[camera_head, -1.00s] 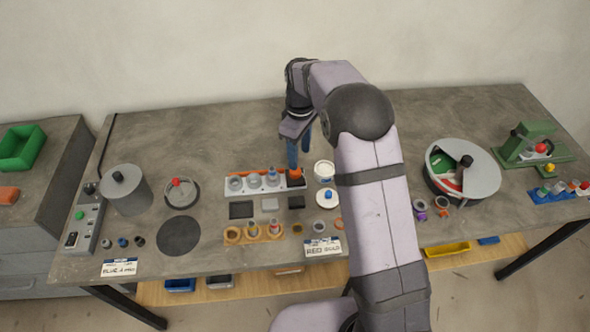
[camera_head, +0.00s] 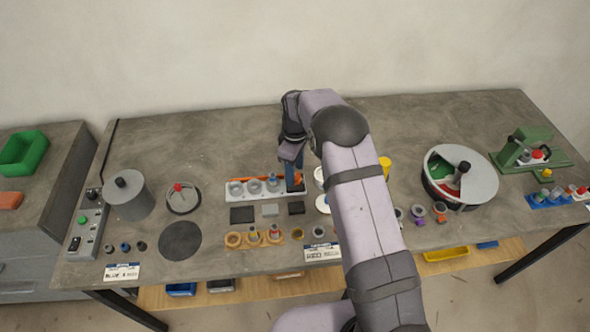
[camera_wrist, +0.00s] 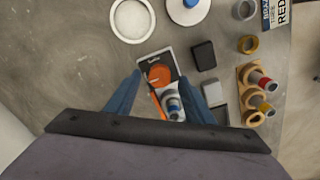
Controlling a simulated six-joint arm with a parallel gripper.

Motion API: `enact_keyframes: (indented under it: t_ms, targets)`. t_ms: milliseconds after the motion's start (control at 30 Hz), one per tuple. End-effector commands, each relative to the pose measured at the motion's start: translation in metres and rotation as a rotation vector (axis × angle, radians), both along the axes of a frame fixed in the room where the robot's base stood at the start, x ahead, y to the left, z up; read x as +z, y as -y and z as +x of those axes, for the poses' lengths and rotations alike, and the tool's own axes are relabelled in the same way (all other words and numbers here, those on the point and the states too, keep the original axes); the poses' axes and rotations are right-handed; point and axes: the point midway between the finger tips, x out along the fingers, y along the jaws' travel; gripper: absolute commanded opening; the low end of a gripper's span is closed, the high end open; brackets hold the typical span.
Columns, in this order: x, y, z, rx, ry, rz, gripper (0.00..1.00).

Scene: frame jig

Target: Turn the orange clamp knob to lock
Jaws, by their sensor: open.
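The orange clamp knob (camera_wrist: 158,74) sits on a dark plate (camera_wrist: 146,62) at the end of the white frame jig. In the wrist view it lies between and just beyond the fingertips of my gripper (camera_wrist: 160,82), which is open with its blue fingers on either side. In the head view my gripper (camera_head: 292,180) is over the right end of the jig (camera_head: 245,194), and a finger mostly hides the knob there. Several grey ring parts (camera_head: 254,186) stand in the jig. An orange strip (camera_head: 262,178) runs along its back edge.
Dark and grey blocks (camera_head: 242,215) and a wooden holder (camera_head: 236,240) lie in front of the jig. A white round dish (camera_wrist: 132,18) and a blue-knobbed white lid (camera_wrist: 190,8) stand close by the knob. The bench behind the jig is clear.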

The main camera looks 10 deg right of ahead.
Motion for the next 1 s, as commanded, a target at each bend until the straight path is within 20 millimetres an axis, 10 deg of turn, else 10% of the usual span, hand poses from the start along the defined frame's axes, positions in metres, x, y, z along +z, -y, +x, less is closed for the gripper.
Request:
enact_keyframes:
  t_ms: [467, 667, 1000]
  targets:
    - [-0.015, 0.000, 0.000, 0.000, 0.002, 0.000, 0.48]
    - [-0.015, 0.000, 0.000, 0.000, 0.001, 0.000, 0.07]
    - [-0.016, 0.000, 0.000, -0.027, 0.001, 0.000, 0.07]
